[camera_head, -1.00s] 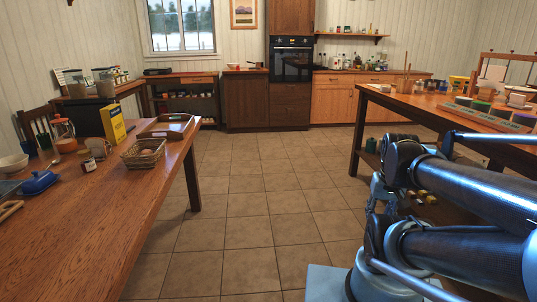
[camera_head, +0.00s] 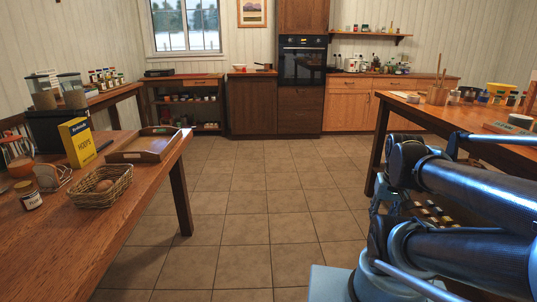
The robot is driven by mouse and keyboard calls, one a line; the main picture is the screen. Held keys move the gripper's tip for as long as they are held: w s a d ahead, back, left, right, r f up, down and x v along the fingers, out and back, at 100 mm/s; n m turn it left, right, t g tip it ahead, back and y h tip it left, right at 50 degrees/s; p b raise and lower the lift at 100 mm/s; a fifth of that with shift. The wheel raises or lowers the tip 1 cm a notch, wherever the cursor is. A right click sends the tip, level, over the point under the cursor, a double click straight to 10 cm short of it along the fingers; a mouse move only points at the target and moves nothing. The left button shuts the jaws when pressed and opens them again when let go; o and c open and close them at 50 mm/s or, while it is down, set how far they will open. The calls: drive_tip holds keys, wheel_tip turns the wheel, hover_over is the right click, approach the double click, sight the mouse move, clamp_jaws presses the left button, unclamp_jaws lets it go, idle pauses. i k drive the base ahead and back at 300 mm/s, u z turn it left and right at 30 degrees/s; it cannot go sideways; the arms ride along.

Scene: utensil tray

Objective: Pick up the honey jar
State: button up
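A small jar with a dark lid and a pale label (camera_head: 29,196) stands upright on the left wooden table, near the left edge of the view. It looks like the honey jar; the label's writing is too small to read surely. A wicker basket (camera_head: 98,195) stands to its right, apart from it. My folded arm fills the right side of the view, far from the jar across the floor. I cannot make out my gripper in the view.
The left table (camera_head: 95,240) also bears a yellow box (camera_head: 76,142), a wooden tray (camera_head: 146,147) and a wire holder (camera_head: 52,176). Another table (camera_head: 446,112) stands at right. The tiled floor (camera_head: 248,220) between them is clear.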

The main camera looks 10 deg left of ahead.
sight(102, 85)
drive_tip(key=u, duration=0.1)
drive_tip(key=i, duration=2.15)
drive_tip(key=u, duration=0.35)
drive_tip(key=i, duration=2.1)
drive_tip(key=u, duration=0.7)
drive_tip(key=i, duration=1.15)
drive_tip(key=u, duration=1.1)
drive_tip(key=i, duration=0.95)
drive_tip(key=u, duration=0.95)
drive_tip(key=i, duration=0.85)
drive_tip(key=u, duration=0.3)
